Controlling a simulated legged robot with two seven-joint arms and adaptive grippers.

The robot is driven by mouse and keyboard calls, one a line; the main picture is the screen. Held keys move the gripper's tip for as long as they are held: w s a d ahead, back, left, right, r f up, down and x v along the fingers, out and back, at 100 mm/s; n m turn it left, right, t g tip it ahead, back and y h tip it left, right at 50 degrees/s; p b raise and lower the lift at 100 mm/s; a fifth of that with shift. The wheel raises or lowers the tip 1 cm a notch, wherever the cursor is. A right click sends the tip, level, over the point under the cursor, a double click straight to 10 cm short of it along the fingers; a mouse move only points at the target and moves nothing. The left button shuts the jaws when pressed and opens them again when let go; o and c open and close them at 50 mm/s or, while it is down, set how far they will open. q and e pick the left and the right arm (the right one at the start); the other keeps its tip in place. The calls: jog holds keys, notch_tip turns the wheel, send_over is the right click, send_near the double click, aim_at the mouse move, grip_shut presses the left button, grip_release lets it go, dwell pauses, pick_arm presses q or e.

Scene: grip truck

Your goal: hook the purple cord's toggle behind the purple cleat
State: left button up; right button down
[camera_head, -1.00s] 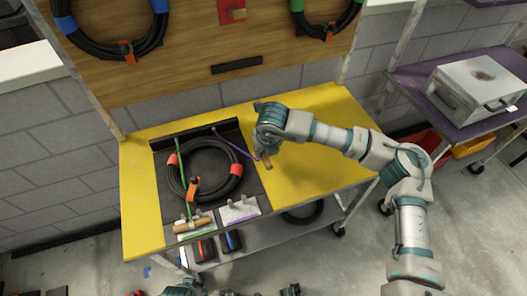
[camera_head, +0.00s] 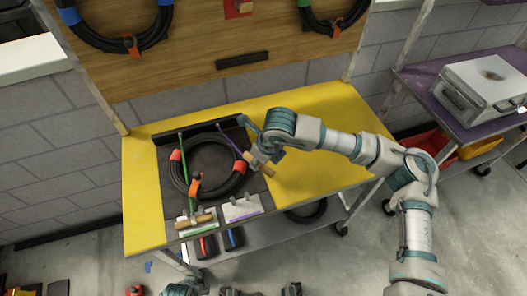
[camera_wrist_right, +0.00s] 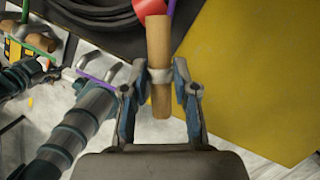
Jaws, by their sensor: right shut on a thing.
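My right gripper (camera_head: 256,160) is shut on the wooden toggle (camera_head: 268,169) of the purple cord (camera_head: 230,142), above the right edge of the dark mat. In the right wrist view the toggle (camera_wrist_right: 159,45) stands lengthwise between the two fingers, gripped at its grey band. The purple cord runs from the back of the mat to the toggle. The purple cleat (camera_head: 240,208), a pale plate with metal prongs and a purple edge, is at the mat's front, below and left of the gripper. Parts of my left arm (camera_head: 185,288) show at the bottom edge; its jaw state is unclear.
A black cable coil (camera_head: 208,193) with red and orange bands lies on the mat. A green cord (camera_head: 186,175) crosses it to a wooden toggle (camera_head: 193,222) at the cleat left of the purple one. The yellow tabletop (camera_head: 320,150) is bare on the right.

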pick_arm(q)
jog(key=shift+s+f+b, duration=0.15)
jog(key=shift+f+b, duration=0.4)
jog(key=shift+f, duration=0.15)
jog(key=shift+s+f+b, duration=0.15)
jog(key=shift+f+b, duration=0.4)
jog(key=shift+f, duration=0.1)
pick_arm(e)
jog(key=s+a+n+g, duration=0.3)
jog(key=s+a+n, duration=0.2)
jog(key=s+n, duration=0.5)
jog(key=shift+s+a+n+y, duration=0.2)
jog(key=shift+a+n+y, duration=0.15)
jog(key=shift+n, duration=0.55)
pick_arm(q)
jog(key=shift+f, duration=0.2)
pick_arm(e)
jog(key=shift+w+d, duration=0.2)
jog(key=shift+w, duration=0.05)
